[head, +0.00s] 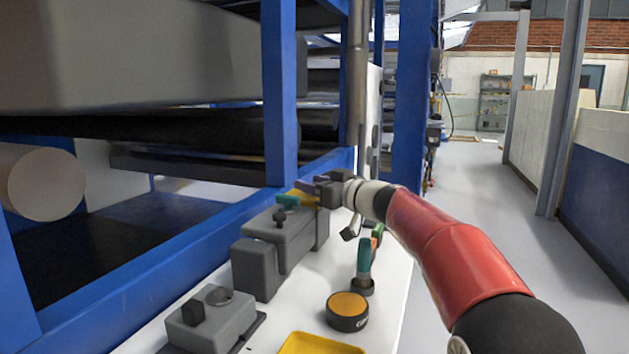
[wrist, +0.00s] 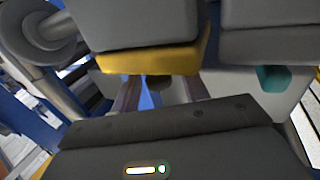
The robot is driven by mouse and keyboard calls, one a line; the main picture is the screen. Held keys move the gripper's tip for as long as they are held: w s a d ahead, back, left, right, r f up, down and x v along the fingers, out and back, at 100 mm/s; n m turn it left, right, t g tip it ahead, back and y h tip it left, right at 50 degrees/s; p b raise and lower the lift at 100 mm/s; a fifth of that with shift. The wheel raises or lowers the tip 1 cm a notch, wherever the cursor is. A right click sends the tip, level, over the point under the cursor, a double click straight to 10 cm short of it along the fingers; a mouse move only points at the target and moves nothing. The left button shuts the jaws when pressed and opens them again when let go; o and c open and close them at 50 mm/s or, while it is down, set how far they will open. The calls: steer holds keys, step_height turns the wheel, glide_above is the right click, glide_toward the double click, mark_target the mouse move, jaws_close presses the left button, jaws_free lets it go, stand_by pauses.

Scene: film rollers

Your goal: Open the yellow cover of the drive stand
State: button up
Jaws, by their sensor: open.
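The yellow cover (head: 303,196) shows as a small strip at the far end of the grey drive stand (head: 292,238), largely hidden by my gripper (head: 322,187). In the wrist view the yellow cover (wrist: 150,61) is a wide strip under a grey block, just beyond my gripper (wrist: 160,88). The two fingers are apart, with a dark rounded part between them below the yellow edge. Their tips run up to the cover; I cannot tell whether they touch it. The cover appears to be down.
A teal knob (head: 287,200) sits beside the cover. Along the white bench (head: 385,315) are a green-handled tool (head: 364,265), a yellow-topped round puck (head: 347,310), a grey block with a knob (head: 210,317) and a yellow tray (head: 318,344). A blue frame post (head: 280,90) stands behind.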

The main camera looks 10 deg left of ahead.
jaws_close()
